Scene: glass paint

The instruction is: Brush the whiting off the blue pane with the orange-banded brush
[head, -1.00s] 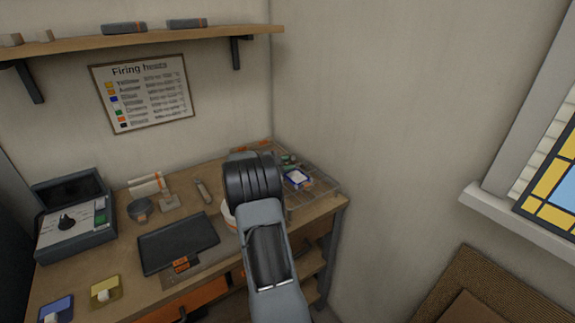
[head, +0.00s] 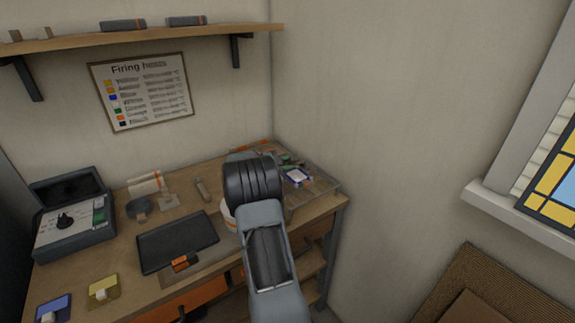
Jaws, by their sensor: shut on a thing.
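A small blue-edged pane with a white middle (head: 297,177) lies on the wire rack at the back right of the bench, just right of my arm's end. Another blue pane (head: 50,310) with a white lump on it lies at the front left. I cannot tell which is meant by the blue pane. My dark wrist and grey arm link stand over the right part of the bench and hide my gripper and whatever is in it. I cannot make out the orange-banded brush.
A yellow pane (head: 103,291), a dark tray (head: 180,240) and a grey box with a dial (head: 72,222) stand on the bench. A white bowl (head: 228,217) is partly behind my arm. A wall shelf (head: 140,41) is above. The right wall closes in beside the rack (head: 325,190).

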